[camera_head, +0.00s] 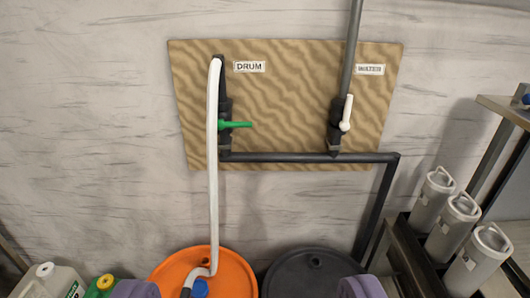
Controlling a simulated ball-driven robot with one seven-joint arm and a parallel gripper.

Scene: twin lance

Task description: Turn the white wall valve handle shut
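The white valve handle (346,113) is on a dark valve body (335,128) on the right side of the tan wall board, below the WATER label (370,69). The handle stands close to upright, roughly in line with the grey pipe (352,45) above. A green handle (235,124) sits level on the left valve, below the DRUM label (249,66). My gripper (248,288) shows as two purple finger parts at the bottom edge, wide apart, with nothing seen held between them. It is well away from the white handle.
A white hose (213,170) runs from the left valve to an orange drum (235,270). A black drum (312,268) stands beside it. A dark pipe (300,157) joins the valves and bends down right. Grey canisters (460,218) stand right; jugs (48,283) lower left.

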